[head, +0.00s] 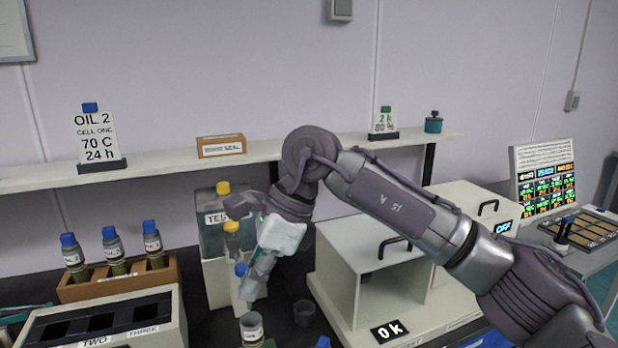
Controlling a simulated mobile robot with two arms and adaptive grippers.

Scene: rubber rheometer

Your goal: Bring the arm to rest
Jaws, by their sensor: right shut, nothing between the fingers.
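My right arm (395,212) comes in from the right and reaches across the bench, bent at the wrist in the middle of the view. My right gripper (250,290) points down and a little to the left. Its fingers are shut with nothing between them. It hangs just above and behind an open cup with a pale rim (251,327), apart from it as far as I can see. My left gripper is not in view.
A wooden rack (118,286) with blue-capped bottles stands left, behind a slotted block (110,325). A dark small cup (304,313) and a white open-fronted cabinet (365,265) lie under the arm. A shelf (190,155) runs along the wall; a screen (545,180) stands right.

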